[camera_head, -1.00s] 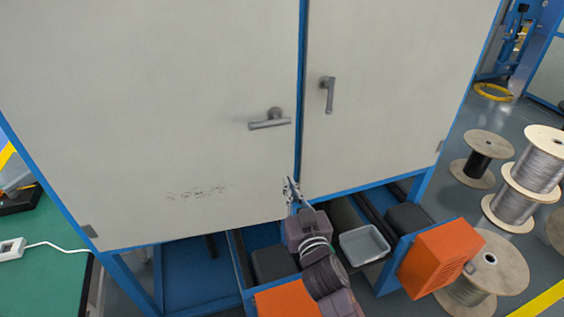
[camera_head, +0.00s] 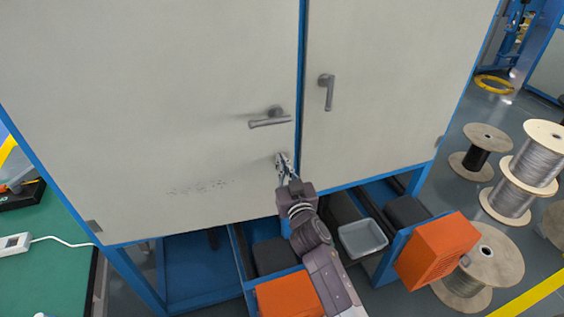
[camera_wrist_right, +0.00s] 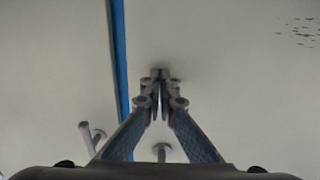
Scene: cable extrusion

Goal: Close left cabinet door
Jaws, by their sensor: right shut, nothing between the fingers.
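The left cabinet door (camera_head: 150,110) is a large pale panel with scuff marks and a grey horizontal lever handle (camera_head: 270,118). It stands beside the blue strip (camera_head: 301,90) at the seam. Whether it is flush or slightly ajar I cannot tell. My right gripper (camera_head: 281,157) is in front of this door's lower right part, below the handle. In the right wrist view, the closed fingertips (camera_wrist_right: 160,76) are empty and at or very near the panel; contact is unclear. The left door's handle (camera_wrist_right: 162,151) also shows there. My left gripper is not in view.
The right cabinet door (camera_head: 390,90) has a vertical handle (camera_head: 327,91). Below are a grey tray (camera_head: 362,240) and orange boxes (camera_head: 437,250). Cable spools (camera_head: 515,188) stand on the floor at right. A green table (camera_head: 45,255) is at left.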

